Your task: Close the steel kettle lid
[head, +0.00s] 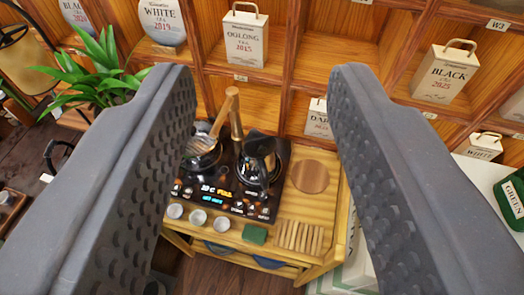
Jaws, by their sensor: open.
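My gripper (262,75) is open and empty. Its two dark, textured fingers stand wide apart at the left and right of the head view. Between them, farther off and lower, a shiny dark kettle (257,170) stands on the right side of a black hob (226,203). It looks like the steel kettle. Its top is small and dark in the picture, and I cannot tell clearly how its lid sits. My gripper is not touching it.
A glassy pot (201,155) with wooden-handled tools stands left of the kettle. Several small cups (197,217) line the hob's front. Shelves with tea packages (246,38) rise behind; a plant (95,75) is left.

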